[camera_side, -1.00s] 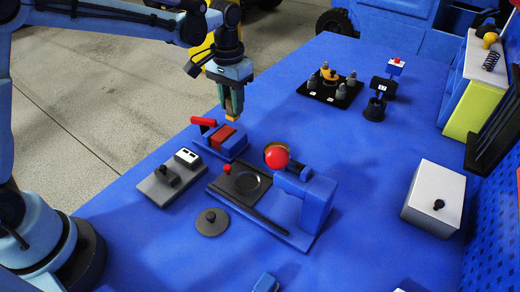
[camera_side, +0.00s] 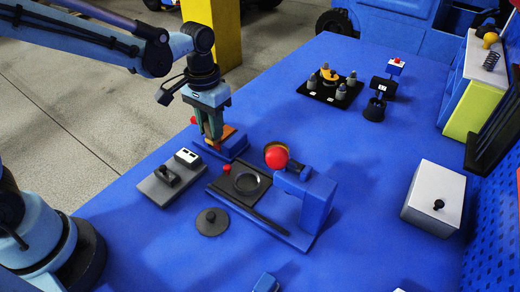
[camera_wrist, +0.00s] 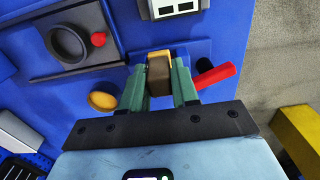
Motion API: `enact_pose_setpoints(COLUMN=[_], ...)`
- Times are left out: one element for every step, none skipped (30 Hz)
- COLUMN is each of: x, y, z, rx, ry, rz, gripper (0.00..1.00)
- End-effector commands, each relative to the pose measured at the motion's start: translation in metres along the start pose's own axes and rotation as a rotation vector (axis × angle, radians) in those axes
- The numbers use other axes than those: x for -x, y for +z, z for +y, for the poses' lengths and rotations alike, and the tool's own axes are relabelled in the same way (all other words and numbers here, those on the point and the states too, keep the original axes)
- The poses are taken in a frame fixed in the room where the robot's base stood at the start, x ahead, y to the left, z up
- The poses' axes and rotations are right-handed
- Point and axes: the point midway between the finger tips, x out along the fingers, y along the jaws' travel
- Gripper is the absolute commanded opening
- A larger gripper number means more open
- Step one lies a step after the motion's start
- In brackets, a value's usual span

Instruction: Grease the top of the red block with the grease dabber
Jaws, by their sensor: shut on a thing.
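My gripper (camera_side: 213,140) points down over the blue fixture (camera_side: 234,151) in the side view. Its green fingers are shut on a small brown piece, taken to be the grease dabber, which shows between the fingertips in the wrist view (camera_wrist: 158,76). The red block in the fixture is mostly hidden by the fingers; a little red (camera_side: 215,147) shows at the fingertips. An orange patch (camera_side: 229,131) shows just right of the fingers. I cannot tell whether it is the block's top or the dabber, or whether the dabber touches the block.
The fixture's red handle (camera_wrist: 214,76) is close beside the fingers. A grey plate with a black knob (camera_side: 167,180) lies at the left. A blue press-like stand with a red ball (camera_side: 276,156) is at the right.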

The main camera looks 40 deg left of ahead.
Motion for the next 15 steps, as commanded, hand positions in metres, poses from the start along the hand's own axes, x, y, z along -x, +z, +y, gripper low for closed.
enact_pose_setpoints(x=[0.000,0.000,0.000,0.000,0.000,0.000,0.000,0.000,0.000,0.000,0.000,0.000,0.000,0.000,0.000], y=[0.004,-0.002,-0.006,-0.009,-0.012,-0.016,-0.018,-0.021,-0.025,-0.028,-0.030,-0.034,-0.037,-0.039,-0.043], z=[0.000,0.000,0.000,0.000,0.000,0.000,0.000,0.000,0.000,0.000,0.000,0.000,0.000,0.000,0.000], rx=[0.000,0.000,0.000,0.000,0.000,0.000,0.000,0.000,0.000,0.000,0.000,0.000,0.000,0.000,0.000], ry=[0.000,0.000,0.000,0.000,0.000,0.000,0.000,0.000,0.000,0.000,0.000,0.000,0.000,0.000,0.000], rz=[0.000,0.000,0.000,0.000,0.000,0.000,0.000,0.000,0.000,0.000,0.000,0.000,0.000,0.000,0.000], gripper=[0.00,0.00,0.00,0.00,0.00,0.00,0.00,0.00,0.00,0.00,0.00,0.00,0.00,0.00,0.00])
